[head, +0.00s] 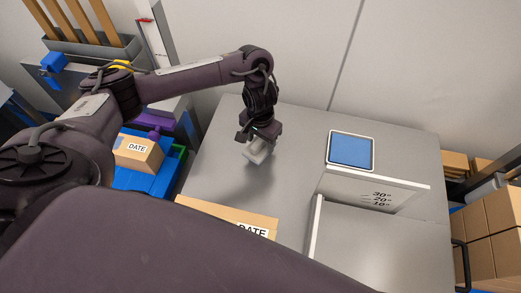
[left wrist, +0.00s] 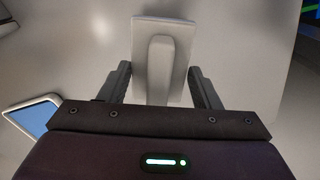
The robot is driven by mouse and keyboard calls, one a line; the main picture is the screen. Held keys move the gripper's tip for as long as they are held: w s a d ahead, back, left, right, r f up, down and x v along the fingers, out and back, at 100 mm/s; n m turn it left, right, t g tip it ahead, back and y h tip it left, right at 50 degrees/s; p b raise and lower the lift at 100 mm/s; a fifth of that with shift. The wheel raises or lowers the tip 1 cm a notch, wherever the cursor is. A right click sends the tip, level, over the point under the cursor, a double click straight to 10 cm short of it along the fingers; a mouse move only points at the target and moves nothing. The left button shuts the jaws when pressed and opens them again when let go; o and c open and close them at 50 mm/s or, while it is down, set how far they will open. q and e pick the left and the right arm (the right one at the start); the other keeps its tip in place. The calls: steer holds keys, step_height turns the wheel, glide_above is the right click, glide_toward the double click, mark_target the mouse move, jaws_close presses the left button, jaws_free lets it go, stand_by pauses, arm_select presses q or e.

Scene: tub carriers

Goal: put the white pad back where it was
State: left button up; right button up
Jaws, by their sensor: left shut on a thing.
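The white pad (head: 258,150) is a small pale block at the back left of the grey table top, under my left gripper (head: 259,137). In the left wrist view it shows as a pale flat plate with a raised rounded grip (left wrist: 160,68). My right gripper is not in view.
A box labelled DATE (head: 225,218) is at the front. Another box (head: 139,152) is in a blue tub at left. The table (head: 220,165) is clear around the pad.

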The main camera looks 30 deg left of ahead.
mark_target(260, 148)
arm_select(q)
step_height(260, 148, down, 4)
steer(key=shift+f+b, duration=0.1)
steer(key=shift+b, duration=1.05)
steer(key=o, duration=1)
steer(key=shift+c, duration=0.2)
